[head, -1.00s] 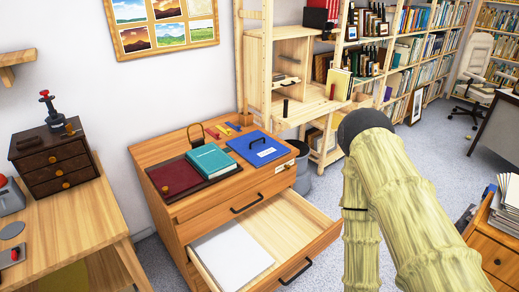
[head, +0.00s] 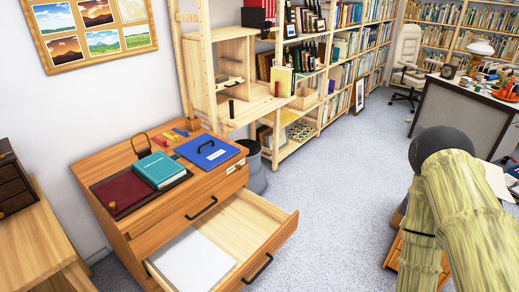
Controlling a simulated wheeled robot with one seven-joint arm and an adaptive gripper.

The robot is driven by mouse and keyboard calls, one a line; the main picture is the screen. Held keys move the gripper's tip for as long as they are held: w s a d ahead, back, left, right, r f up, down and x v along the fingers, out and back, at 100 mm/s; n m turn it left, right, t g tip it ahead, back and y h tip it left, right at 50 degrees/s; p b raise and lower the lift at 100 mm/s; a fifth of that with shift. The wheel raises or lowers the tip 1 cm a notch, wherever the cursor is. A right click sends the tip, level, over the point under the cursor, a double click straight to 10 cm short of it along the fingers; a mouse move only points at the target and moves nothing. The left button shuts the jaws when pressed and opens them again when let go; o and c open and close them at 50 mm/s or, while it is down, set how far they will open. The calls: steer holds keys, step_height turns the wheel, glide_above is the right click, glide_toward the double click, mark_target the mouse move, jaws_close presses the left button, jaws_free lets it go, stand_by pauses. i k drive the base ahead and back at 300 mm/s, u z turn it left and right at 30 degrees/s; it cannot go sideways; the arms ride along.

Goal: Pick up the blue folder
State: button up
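The blue folder (head: 209,151) lies flat on top of a wooden drawer cabinet (head: 154,227), near its back right corner. My arm, in a pale yellowish cover, shows at the lower right, well apart from the folder. My gripper's fingers do not show.
The cabinet's open drawer (head: 275,241) juts forward with white paper (head: 193,262) inside. A dark grey bin (head: 253,168) stands right of the cabinet, before wooden shelves (head: 219,112). A wooden desk (head: 36,240) is at left. Carpet (head: 330,205) is clear right of the drawer.

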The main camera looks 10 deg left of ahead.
mark_target(206, 151)
steer(key=z, duration=0.3)
steer(key=i, duration=3.45)
steer(key=u, duration=3.5)
